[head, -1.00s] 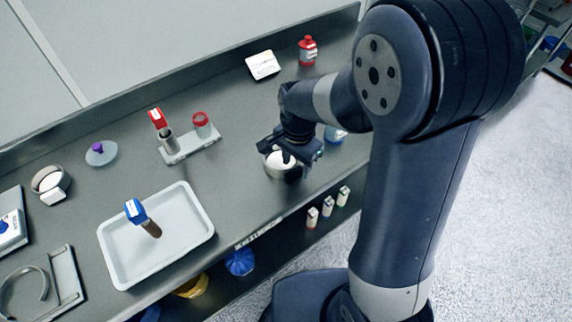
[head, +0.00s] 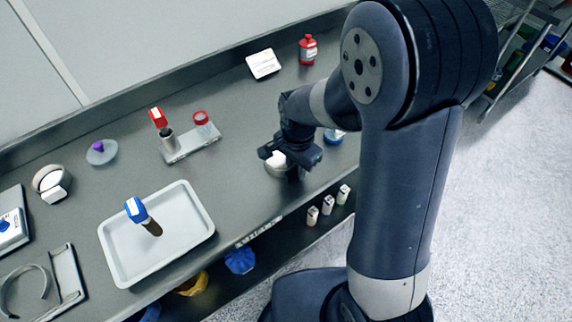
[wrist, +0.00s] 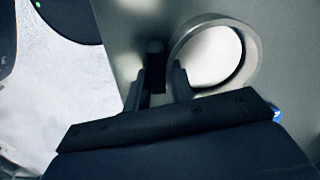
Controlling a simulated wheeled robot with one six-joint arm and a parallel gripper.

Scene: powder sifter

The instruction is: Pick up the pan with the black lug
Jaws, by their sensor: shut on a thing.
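The pan is a round metal dish with a white inside; it shows in the wrist view (wrist: 246,72) and in the head view (head: 272,171), near the bench's front edge. A black lug (wrist: 155,52) sits on the pan's left side in the wrist view. My gripper (wrist: 158,82) has one finger on each side of the lug and is shut on it. In the head view my gripper (head: 291,172) is at the pan's right side and hides part of it. The pan looks level, and I cannot tell whether it touches the bench.
A white tray (head: 205,222) with a blue-capped item (head: 136,210) lies to the left. A small stand (head: 190,147) holds red-topped containers. A red bottle (head: 307,49) and a white device (head: 263,63) stand behind. A blue item (head: 334,137) is close to my wrist.

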